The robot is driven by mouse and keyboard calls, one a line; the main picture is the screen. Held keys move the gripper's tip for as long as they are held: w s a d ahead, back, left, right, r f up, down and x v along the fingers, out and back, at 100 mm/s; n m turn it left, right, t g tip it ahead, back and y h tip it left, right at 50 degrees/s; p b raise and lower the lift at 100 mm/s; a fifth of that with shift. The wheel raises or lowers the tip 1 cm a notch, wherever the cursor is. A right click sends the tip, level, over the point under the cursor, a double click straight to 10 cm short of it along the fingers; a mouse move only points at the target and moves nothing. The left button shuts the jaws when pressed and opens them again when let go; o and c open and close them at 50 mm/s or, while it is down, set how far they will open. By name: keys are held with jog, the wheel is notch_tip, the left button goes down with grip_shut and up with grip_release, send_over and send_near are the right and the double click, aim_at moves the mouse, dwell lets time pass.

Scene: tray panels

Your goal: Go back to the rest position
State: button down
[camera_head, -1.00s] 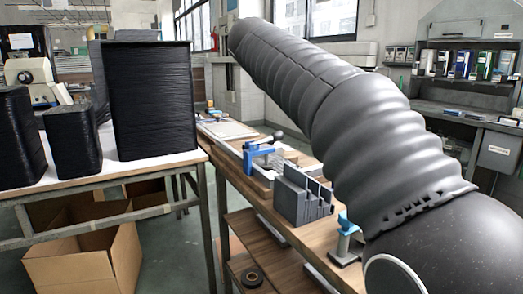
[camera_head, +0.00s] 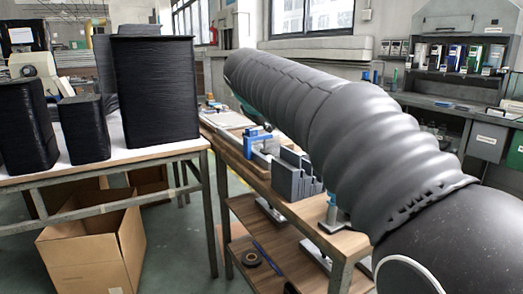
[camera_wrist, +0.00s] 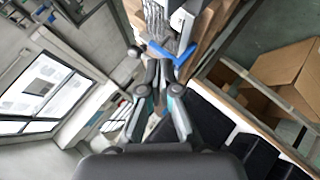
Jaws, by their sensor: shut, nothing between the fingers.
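My gripper (camera_wrist: 161,68) shows in the wrist view with its two fingers brought together and nothing between them. Beyond the fingertips is a blue clamp-like part (camera_wrist: 172,53) on the wooden workbench (camera_wrist: 198,52). I cannot tell whether they are apart or touching. In the head view my dark, ribbed arm crosses the right half and hides most of the gripper. Grey upright panels (camera_head: 292,178) stand on the wooden workbench (camera_head: 348,243), with a blue clamp part (camera_head: 256,140) behind them.
At left, a white-topped table (camera_head: 125,159) carries several black bins (camera_head: 158,88). An open cardboard box (camera_head: 92,250) stands on the floor below it. A grey cabinet (camera_head: 490,137) and shelf with binders stand at the back right. A small vise-like stand (camera_head: 331,215) is near the bench's front end.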

jog(key=s+d+f+m+g+y, duration=0.1)
jog(key=s+d+f+m, duration=0.2)
jog(key=s+f, duration=0.5)
jog(key=s+d+f+m+g, duration=0.2)
jog(key=s+d+f, duration=0.4)
jog(key=s, duration=1)
jog(key=s+d+f+m+g+y, duration=0.1)
jog(key=s+d+f+m, duration=0.2)
jog(key=s+f, duration=0.8)
jog(key=shift+s+d+f+m+y, duration=0.3)
jog(key=shift+s+d, duration=0.2)
jog(key=shift+d, duration=0.55)
jog(key=shift+r, duration=0.1)
